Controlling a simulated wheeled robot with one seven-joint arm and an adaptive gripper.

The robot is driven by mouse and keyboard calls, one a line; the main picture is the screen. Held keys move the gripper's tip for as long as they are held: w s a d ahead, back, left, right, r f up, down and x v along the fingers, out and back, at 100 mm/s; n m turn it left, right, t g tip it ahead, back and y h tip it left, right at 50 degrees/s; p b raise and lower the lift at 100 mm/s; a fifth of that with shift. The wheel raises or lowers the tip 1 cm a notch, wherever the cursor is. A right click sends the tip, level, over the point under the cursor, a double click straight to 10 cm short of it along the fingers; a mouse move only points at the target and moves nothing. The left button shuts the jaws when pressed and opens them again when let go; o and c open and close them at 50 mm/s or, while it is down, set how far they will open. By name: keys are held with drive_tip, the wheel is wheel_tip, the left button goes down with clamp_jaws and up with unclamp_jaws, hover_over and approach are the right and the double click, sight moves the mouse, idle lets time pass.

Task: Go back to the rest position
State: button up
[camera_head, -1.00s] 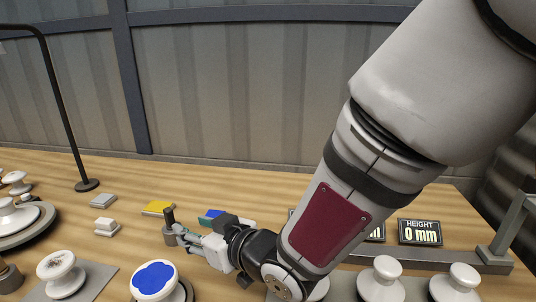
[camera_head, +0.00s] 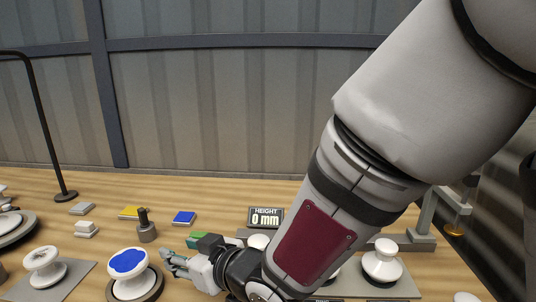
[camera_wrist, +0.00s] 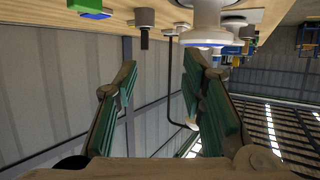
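My gripper (camera_head: 178,262) is low over the table in the head view, right of the white insulator with a blue top (camera_head: 128,264). In the wrist view my gripper (camera_wrist: 155,95) shows two green-padded fingers standing wide apart with nothing between them. The wrist picture is upside down, with the table along its top edge. The insulator with the blue marking also shows there (camera_wrist: 205,25), beyond the fingers. My arm covers part of the table's right side in the head view.
A dark peg on a grey base (camera_head: 146,228) stands behind the gripper. Blue (camera_head: 184,218) and yellow (camera_head: 131,212) blocks lie near it. A height display (camera_head: 265,217) reads 0 mm. White insulators (camera_head: 382,262) stand at right, another (camera_head: 44,267) at left. A black lamp pole (camera_head: 45,130) rises at left.

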drive_tip(key=s+d+r+m+h+p, duration=0.1)
drive_tip(key=d+r+m+h+p, duration=0.2)
drive_tip(key=d, duration=0.8)
drive_tip(key=s+d+r+m+h, duration=0.15)
drive_tip(key=d+r+h, duration=0.35)
drive_tip(key=d, duration=0.7)
drive_tip(key=s+d+r+m+g+h+p, duration=0.1)
drive_tip(key=s+d+r+m+g, duration=0.1)
drive_tip(key=s+d, duration=0.4)
drive_tip(key=s+d+r+m+g+h+p, duration=0.2)
drive_tip(key=s+d+m, duration=0.2)
drive_tip(key=s, duration=1)
drive_tip(key=shift+d+r, duration=0.2)
drive_tip(key=shift+d, duration=1)
